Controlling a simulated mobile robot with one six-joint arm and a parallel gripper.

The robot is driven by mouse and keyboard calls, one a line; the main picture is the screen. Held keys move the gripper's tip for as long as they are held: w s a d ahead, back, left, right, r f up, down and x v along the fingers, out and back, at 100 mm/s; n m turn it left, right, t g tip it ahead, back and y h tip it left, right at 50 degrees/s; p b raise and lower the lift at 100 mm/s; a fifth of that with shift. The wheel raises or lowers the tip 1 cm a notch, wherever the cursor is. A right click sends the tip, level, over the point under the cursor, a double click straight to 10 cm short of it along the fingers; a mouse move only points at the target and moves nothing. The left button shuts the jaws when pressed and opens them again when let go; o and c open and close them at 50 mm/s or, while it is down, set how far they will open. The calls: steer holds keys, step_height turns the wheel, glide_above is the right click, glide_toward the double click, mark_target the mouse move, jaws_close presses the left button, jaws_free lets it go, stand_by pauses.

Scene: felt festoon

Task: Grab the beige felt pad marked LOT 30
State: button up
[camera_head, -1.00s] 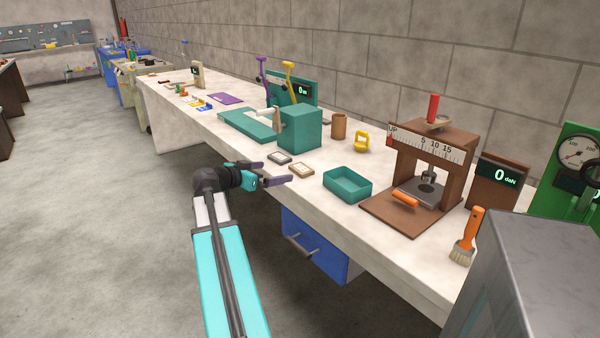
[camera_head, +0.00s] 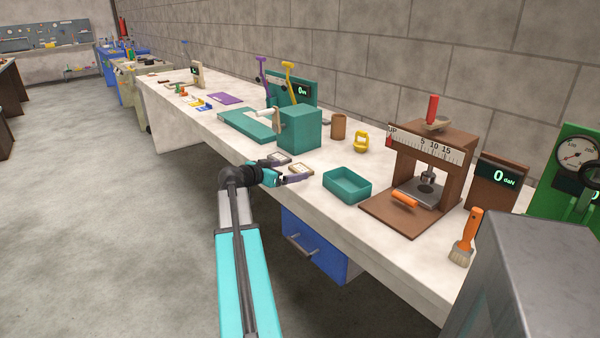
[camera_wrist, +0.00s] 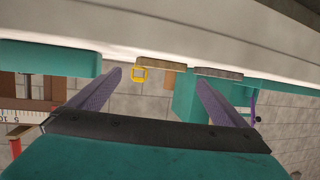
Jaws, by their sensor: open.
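A beige felt pad (camera_head: 301,168) lies near the front edge of the workbench, partly hidden by my gripper. Its marking is not readable. A greyer pad (camera_head: 279,158) lies just left of it, also partly covered. My gripper (camera_head: 298,173) is open and empty, low at the bench's front edge, pointing at the beige pad. In the wrist view, which appears upside down, the beige pad (camera_wrist: 160,64) shows edge-on ahead, between the lines of the two spread fingers (camera_wrist: 158,78). The grey pad (camera_wrist: 219,72) is to its right. No contact is visible.
A teal tray (camera_head: 335,191) stands right of the pads, and a teal block machine (camera_head: 300,128) behind them. A yellow weight (camera_head: 361,142) and brown cup (camera_head: 339,126) stand further back. A brown press (camera_head: 440,150) is to the right. A blue drawer (camera_head: 312,248) hangs below.

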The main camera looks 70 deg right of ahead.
mark_target(300, 168)
steer(key=shift+d, duration=0.1)
steer(key=shift+p+x, duration=0.4)
steer(key=shift+x, duration=2.1)
steer(key=shift+f, duration=0.1)
steer(key=c, duration=1.1)
